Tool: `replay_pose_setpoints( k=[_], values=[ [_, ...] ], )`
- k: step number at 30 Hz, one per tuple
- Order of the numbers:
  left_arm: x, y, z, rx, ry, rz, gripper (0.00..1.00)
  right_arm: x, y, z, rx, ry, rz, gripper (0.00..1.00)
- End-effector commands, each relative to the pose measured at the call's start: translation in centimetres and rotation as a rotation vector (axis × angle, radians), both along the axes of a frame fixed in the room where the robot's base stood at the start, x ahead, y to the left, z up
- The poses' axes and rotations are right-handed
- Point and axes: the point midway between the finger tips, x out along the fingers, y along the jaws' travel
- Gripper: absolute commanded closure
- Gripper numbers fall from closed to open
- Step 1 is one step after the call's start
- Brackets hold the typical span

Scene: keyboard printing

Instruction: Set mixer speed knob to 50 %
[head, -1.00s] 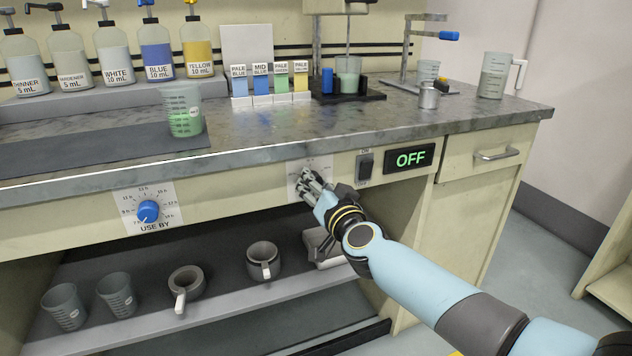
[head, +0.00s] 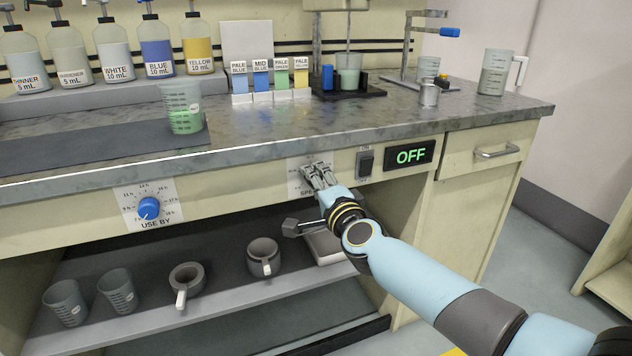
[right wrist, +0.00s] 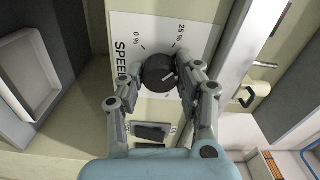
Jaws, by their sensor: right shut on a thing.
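The speed knob (right wrist: 160,72) is a dark round knob on a white dial plate (right wrist: 190,28) lettered SPEED, with 0 % and 25 % marks readable in the right wrist view. A light pointer line on the knob shows between the fingers; I cannot tell the exact setting. My right gripper (head: 318,176) is at the dial plate on the bench front, and in the right wrist view its fingers (right wrist: 160,85) are shut on the knob from both sides. In the head view the gripper hides the knob. My left gripper is not in view.
Right of the dial are a rocker switch (head: 366,163) and a display reading OFF (head: 411,155). A blue USE BY knob (head: 148,208) is to the left. The bench top (head: 270,125) overhangs; mugs and cups stand on the shelf (head: 235,295) below.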

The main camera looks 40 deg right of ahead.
Motion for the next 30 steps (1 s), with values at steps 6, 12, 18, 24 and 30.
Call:
replay_pose_setpoints(
  k=[6,12,18,24,30],
  values=[
    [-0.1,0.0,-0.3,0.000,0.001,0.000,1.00,-0.1,0.0,-0.2,0.199,-0.045,0.000,0.98],
    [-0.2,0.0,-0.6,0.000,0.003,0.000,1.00,-0.1,0.0,-0.2,0.383,-0.090,0.000,0.98],
    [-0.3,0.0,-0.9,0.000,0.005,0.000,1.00,-0.1,0.0,-0.2,0.550,-0.130,0.000,0.98],
    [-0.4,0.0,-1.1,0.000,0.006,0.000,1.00,-0.1,0.0,-0.2,0.683,-0.161,-0.002,0.98],
    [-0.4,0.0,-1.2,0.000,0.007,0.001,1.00,-0.1,0.0,-0.2,0.771,-0.182,-0.002,0.98]
  ],
)
